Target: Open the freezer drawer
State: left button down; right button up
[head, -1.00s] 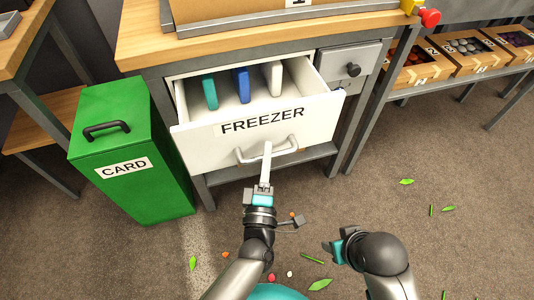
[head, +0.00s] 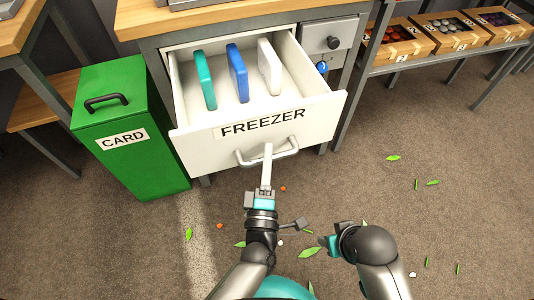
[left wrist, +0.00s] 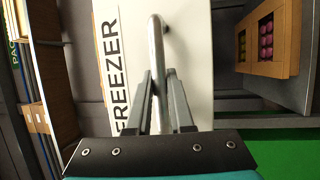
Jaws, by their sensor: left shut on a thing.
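The white freezer drawer (head: 215,135), labelled FREEZER, is pulled out of the bench in the head view. A teal, a blue and a white slab (head: 270,68) stand upright inside it. Its silver bar handle (head: 285,154) is on the front. My left gripper (head: 267,156) is shut on the handle; in the left wrist view its fingers lie on both sides of the bar (left wrist: 157,70). My right gripper (head: 328,245) is at the lower right, away from the drawer; its fingertips are not clear enough to judge.
A green CARD bin (head: 125,130) stands close to the drawer's left side. A smaller grey drawer (head: 330,38) with a dark knob is at its right. Several open boxes (head: 455,35) sit on a shelf at right. Leaves and small bits lie on the otherwise clear floor.

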dwell(0.3)
pick_arm(q)
jog(key=c, duration=0.8)
grip_release()
